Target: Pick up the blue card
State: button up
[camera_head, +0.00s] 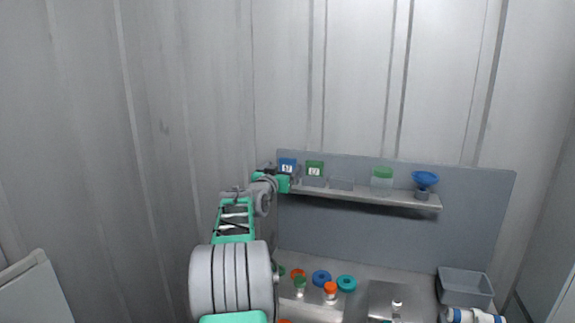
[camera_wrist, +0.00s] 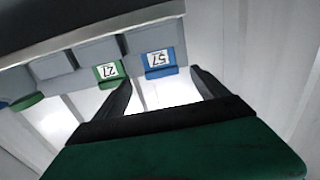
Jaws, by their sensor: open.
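The blue card (camera_head: 287,162) stands in a grey holder at the left end of the wall shelf. In the wrist view the blue card (camera_wrist: 157,71) carries a white label that seems to read 57, and it appears turned over. My gripper (camera_wrist: 160,76) is open and empty. Its two dark fingers reach towards the card, one on each side of it in the picture. Whether they touch it I cannot tell. In the head view my gripper (camera_head: 284,183) is at the shelf's left end, close by the blue card and partly hidden by my arm.
A green card (camera_wrist: 108,73) is in the holder beside the blue one, close to one finger. The shelf (camera_head: 400,198) also bears a green-topped container (camera_head: 381,177) and a blue funnel (camera_head: 425,179). Below, the bench holds coloured rings, small vessels and a grey bin (camera_head: 465,283).

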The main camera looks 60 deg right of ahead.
aim_at(287, 162)
jog(key=d+p, duration=0.2)
jog(key=d, duration=0.1)
jog(key=w+d+p, duration=0.1)
jog(key=d, duration=0.1)
jog(key=shift+d+r, duration=0.1)
jog(key=shift+r, duration=0.1)
jog(key=shift+s, duration=0.1)
jog(key=c, duration=1.4)
jog(key=shift+c, duration=0.2)
